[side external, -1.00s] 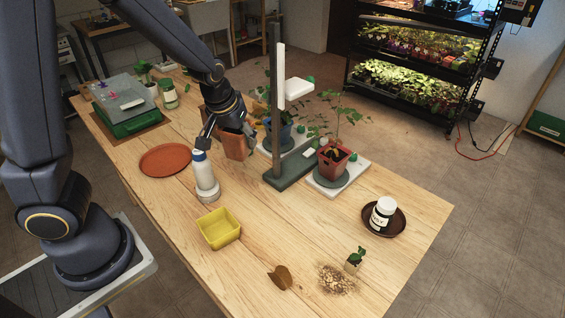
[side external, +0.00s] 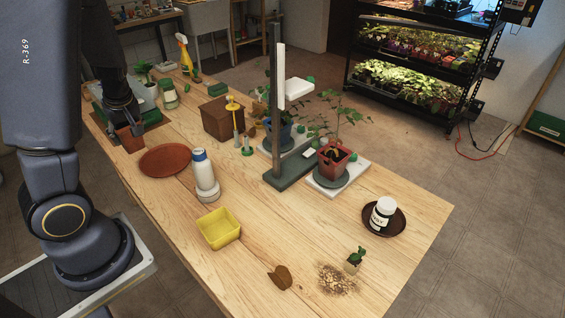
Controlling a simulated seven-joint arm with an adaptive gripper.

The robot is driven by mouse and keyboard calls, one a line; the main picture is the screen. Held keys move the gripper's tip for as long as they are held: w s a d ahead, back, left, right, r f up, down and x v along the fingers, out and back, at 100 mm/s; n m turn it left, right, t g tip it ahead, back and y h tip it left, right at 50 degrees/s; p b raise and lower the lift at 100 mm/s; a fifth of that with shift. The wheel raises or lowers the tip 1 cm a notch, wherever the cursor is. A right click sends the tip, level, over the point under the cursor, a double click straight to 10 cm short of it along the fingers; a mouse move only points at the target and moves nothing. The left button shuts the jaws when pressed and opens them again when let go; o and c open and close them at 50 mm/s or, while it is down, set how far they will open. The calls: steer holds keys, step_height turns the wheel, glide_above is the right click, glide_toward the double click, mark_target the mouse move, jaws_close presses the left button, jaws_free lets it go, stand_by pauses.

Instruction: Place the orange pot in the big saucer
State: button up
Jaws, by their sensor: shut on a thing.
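The orange pot (side external: 130,139) is in the grasp of my gripper (side external: 122,120), just left of and behind the big saucer. The pot looks upright, and I cannot tell whether its base touches the table. My gripper is shut on the pot from above; its fingertips are partly hidden. The big saucer (side external: 165,161), a wide flat terracotta-orange dish, lies empty on the table near the left edge. The pot is outside the saucer.
A white bottle (side external: 205,177) stands right of the saucer, with a yellow tub (side external: 219,229) in front. A brown box (side external: 222,119) stands behind. A dark saucer (side external: 400,221) holding a white jar (side external: 383,211) is far right.

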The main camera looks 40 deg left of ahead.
mark_target(132, 141)
step_height(132, 141, down, 3)
steer(key=shift+r, duration=0.1)
steer(key=shift+w+a+f, duration=0.2)
steer(key=shift+f, duration=0.05)
steer(key=w+a+f, duration=0.4)
steer(key=f, duration=0.1)
steer(key=w+a+f, duration=0.4)
steer(key=w+a, duration=0.1)
steer(key=shift+w+a+f, duration=0.2)
steer(key=shift+a+f, duration=0.05)
steer(key=shift+f, duration=0.1)
steer(key=shift+w+f, duration=0.1)
steer(key=shift+f, duration=1.5)
steer(key=shift+f, duration=0.15)
steer(key=o, duration=1.3)
